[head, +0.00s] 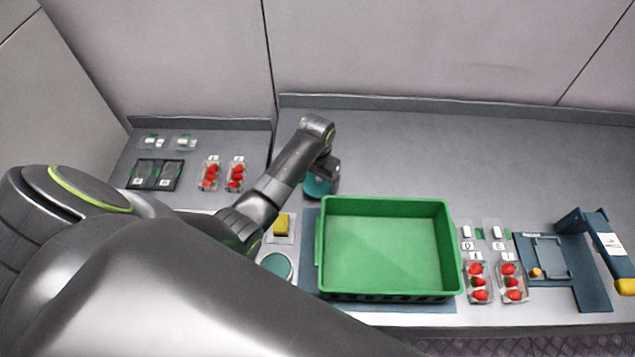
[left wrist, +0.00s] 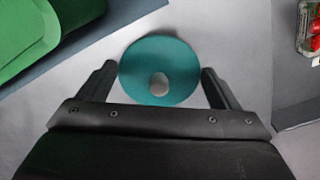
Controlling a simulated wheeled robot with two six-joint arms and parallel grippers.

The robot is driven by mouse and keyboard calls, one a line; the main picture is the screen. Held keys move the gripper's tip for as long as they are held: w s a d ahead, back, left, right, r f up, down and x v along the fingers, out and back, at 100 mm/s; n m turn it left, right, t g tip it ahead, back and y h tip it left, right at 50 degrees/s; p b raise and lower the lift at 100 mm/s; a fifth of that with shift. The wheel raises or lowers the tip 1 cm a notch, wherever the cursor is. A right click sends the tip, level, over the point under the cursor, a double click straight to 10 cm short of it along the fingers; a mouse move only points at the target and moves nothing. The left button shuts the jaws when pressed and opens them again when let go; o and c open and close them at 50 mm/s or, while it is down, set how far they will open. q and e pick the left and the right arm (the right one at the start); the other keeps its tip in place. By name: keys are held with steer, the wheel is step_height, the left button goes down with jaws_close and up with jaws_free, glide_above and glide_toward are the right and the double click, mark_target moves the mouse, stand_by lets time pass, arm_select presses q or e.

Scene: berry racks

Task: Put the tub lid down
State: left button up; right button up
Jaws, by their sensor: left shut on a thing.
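The tub lid (head: 317,187) is a teal disc, partly hidden by my left gripper (head: 328,180) in the head view, left of the green crate's back corner. In the left wrist view the lid (left wrist: 140,72) has a grey round knob (left wrist: 159,85) and lies between the two dark fingers of my left gripper (left wrist: 159,84). The gripper is shut on the lid. I cannot tell whether the lid touches the worktop. A round teal-topped thing (head: 277,266), perhaps the tub, stands left of the crate. My right gripper is not in view.
The green crate (head: 449,240) is empty on a blue mat (head: 308,225). A yellow block (head: 281,226) lies near my arm. Berry punnets (head: 477,283) stand right of the crate, others (head: 210,175) at back left. A blue device (head: 590,245) stands far right. The back worktop is clear.

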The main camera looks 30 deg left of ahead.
mark_target(317, 180)
arm_select(q)
step_height(317, 180, down, 2)
steer(key=shift+f, duration=0.3)
steer(key=o, duration=0.8)
steer(key=shift+f, duration=0.1)
step_height(317, 180, up, 11)
steer(key=shift+f+b, duration=0.15)
steer(key=shift+b, duration=0.5)
steer(key=shift+r, duration=0.8)
